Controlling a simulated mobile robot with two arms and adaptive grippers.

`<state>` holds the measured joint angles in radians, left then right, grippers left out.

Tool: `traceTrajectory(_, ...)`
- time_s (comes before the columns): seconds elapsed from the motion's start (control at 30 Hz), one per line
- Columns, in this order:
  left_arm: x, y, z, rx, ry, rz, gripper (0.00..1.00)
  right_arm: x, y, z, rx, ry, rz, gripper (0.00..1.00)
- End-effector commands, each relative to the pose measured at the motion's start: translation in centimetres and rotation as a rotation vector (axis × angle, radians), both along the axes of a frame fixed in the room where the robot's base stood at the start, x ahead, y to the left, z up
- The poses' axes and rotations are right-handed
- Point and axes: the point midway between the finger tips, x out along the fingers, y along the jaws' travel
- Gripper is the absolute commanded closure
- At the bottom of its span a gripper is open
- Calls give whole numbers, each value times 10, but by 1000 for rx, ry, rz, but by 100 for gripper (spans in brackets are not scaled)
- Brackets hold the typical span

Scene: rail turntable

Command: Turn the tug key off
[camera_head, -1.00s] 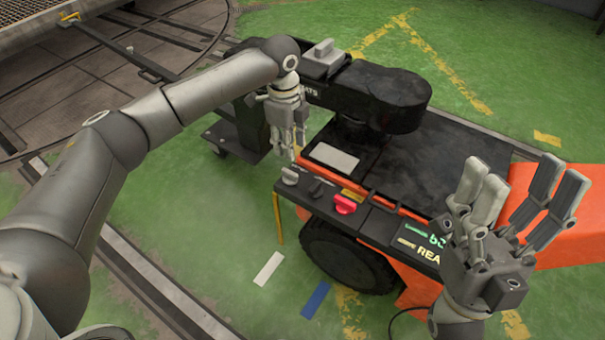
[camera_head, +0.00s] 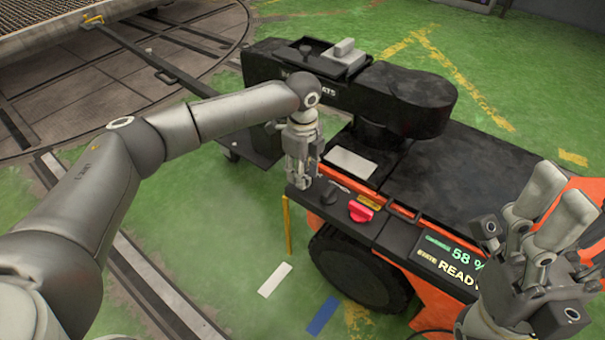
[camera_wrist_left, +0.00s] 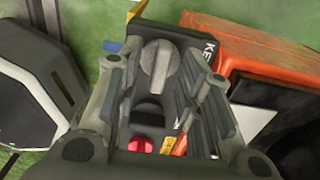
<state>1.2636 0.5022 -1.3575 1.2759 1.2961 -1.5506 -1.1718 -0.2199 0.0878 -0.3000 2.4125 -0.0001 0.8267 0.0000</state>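The orange and black tug (camera_head: 470,180) has a black control panel along its near edge. In the left wrist view a grey knob (camera_wrist_left: 160,66) sits at the panel's end beside a partly hidden label starting "KE". My left gripper (camera_head: 302,182) is over that knob and hides it in the head view. In the wrist view my left gripper's fingers (camera_wrist_left: 162,85) stand apart on both sides of the knob. I cannot tell whether they touch it. My right gripper (camera_head: 525,215) is open and empty near the panel's lit display (camera_head: 450,258).
A black knob (camera_head: 333,192) and a red knob (camera_head: 361,211) sit farther right on the panel, close to my left fingers. The tug's black arm (camera_head: 400,95) stands behind. A yellow post (camera_head: 287,225) stands by the near corner.

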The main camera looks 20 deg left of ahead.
Motion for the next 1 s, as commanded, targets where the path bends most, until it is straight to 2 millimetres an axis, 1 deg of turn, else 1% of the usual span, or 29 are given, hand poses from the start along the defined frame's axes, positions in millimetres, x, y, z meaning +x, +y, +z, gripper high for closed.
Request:
traceTrajectory(0.27, 0, 0, -1, 0, 0, 0, 66, 0, 0, 1, 0, -2, 0, 36)
traceTrajectory(0.5, 0, 0, -1, 0, 0, 0, 97, 0, 0, 1, 0, -3, 0, 36)
traceTrajectory(0.53, 0, 0, -1, 0, 0, 0, 100, 0, 0, 1, 0, -3, 0, 36)
traceTrajectory(1.0, -1, 0, 0, 0, 3, 13, 100, -2, -1, 5, 3, 0, 1, 36)
